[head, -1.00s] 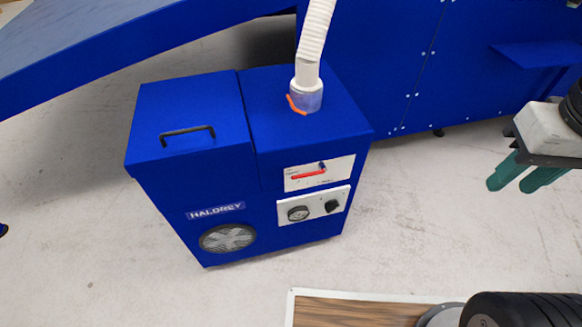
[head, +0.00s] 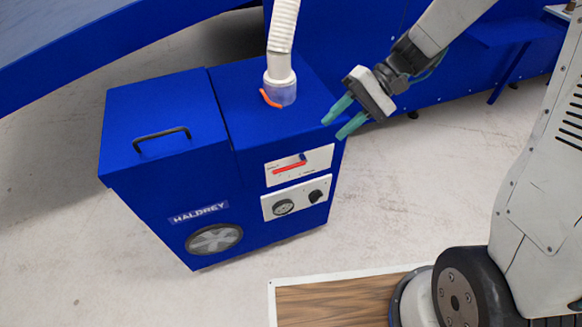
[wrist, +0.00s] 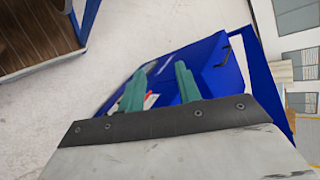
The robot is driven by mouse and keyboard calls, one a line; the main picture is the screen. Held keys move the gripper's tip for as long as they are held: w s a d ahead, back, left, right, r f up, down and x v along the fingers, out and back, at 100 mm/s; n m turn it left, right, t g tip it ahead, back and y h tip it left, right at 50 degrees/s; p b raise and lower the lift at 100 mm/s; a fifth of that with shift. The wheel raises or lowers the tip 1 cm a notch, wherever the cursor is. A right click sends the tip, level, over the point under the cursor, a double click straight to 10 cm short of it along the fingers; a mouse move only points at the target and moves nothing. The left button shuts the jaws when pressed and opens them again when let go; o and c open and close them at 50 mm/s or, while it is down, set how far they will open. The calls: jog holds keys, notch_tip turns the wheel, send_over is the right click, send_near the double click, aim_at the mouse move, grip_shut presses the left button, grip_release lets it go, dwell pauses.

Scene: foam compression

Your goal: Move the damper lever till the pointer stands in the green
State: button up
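The blue cabinet (head: 165,110) marked HALDREY stands on the floor. An orange lever (head: 270,99) sits at the clear collar of the white hose on its top. A white plate (head: 318,158) on the front has a red bar (head: 290,168) and a small dark blue piece above it. Below, a panel holds a round dial (head: 284,207) and a black knob (head: 316,196). The dial's pointer and any green zone are too small to read. My gripper (head: 332,130) is open and empty, near the cabinet's front right top edge. In the wrist view the cabinet (wrist: 225,80) shows beyond my fingers.
The white hose (head: 283,30) rises from the cabinet top. A large blue machine (head: 480,75) stands behind, and a blue sloping surface (head: 80,45) is at upper left. A wooden board (head: 330,300) lies in front. The floor (head: 400,200) right of the cabinet is clear.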

jog(key=w+a+f+m+t+y, duration=0.1)
jog(key=w+f+m+y, duration=0.1)
jog(key=w+f, duration=0.35)
jog(key=w+a+f+m+t+y, duration=0.1)
jog(key=w+f+y, duration=0.1)
jog(key=f, duration=0.6)
jog(key=m+t+y, duration=0.2)
jog(key=m+t, duration=0.1)
send_near(292, 167)
jog(key=a, duration=0.5)
jog(key=a+f, duration=0.1)
jog(key=a, duration=0.1)
jog(key=a+f, duration=0.1)
jog(key=a, duration=0.2)
jog(key=shift+w, duration=0.2)
grip_shut()
